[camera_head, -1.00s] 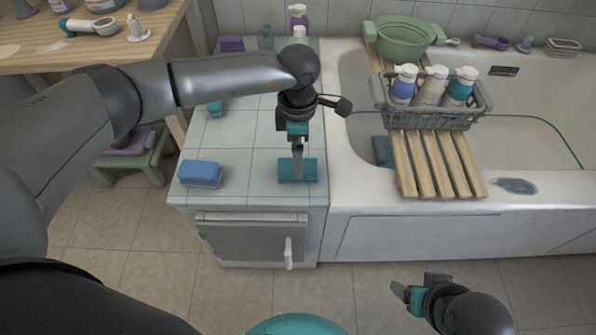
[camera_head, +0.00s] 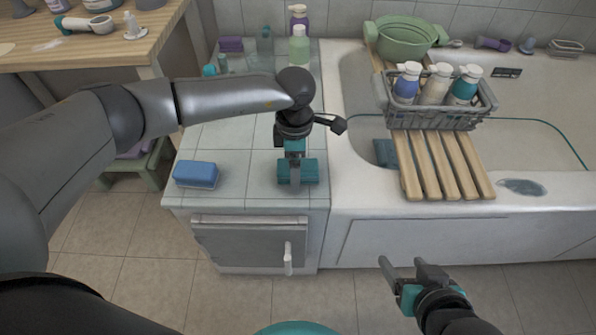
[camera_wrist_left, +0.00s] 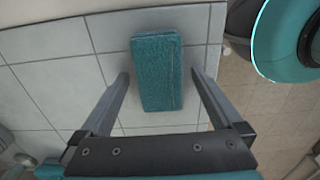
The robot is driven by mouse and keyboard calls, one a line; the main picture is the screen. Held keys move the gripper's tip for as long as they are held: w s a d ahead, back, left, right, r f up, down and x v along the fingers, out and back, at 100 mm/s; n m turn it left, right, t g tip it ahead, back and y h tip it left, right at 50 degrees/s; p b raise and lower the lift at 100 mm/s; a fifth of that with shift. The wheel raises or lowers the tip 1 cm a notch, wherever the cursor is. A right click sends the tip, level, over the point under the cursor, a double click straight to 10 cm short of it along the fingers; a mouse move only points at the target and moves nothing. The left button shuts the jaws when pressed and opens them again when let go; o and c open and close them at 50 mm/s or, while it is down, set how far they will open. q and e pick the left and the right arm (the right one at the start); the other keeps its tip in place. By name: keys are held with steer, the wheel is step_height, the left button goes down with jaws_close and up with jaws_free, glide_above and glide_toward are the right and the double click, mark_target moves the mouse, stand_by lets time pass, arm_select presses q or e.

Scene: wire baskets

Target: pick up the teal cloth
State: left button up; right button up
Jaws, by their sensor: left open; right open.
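The teal cloth (camera_head: 311,172) is a folded block lying on the tiled counter near its front right edge. In the left wrist view the teal cloth (camera_wrist_left: 158,72) lies between and beyond the two fingers. My left gripper (camera_head: 295,184) is over the cloth, pointing down; its fingers hide part of it. In the left wrist view my left gripper (camera_wrist_left: 160,82) is open, one finger on each side of the cloth, with gaps showing. My right gripper (camera_head: 402,264) is open and empty, in front of the tub, away from the counter.
A blue sponge (camera_head: 197,174) lies left of the cloth on the counter. Bottles, including a green one (camera_head: 299,46), stand at the back. A wooden rack (camera_head: 442,166) and a grey wire basket (camera_head: 433,117) with several bottles sit across the tub (camera_head: 540,192) at right.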

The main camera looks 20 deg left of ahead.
arm_select(q)
steer(key=shift+f, duration=0.1)
arm_select(e)
steer(key=shift+w+a, duration=0.1)
steer(key=shift+a, duration=0.05)
arm_select(q)
steer(key=c, duration=1.4)
steer(key=shift+r, duration=0.2)
steer(key=shift+c, duration=0.2)
arm_select(e)
steer(key=shift+r, duration=0.1)
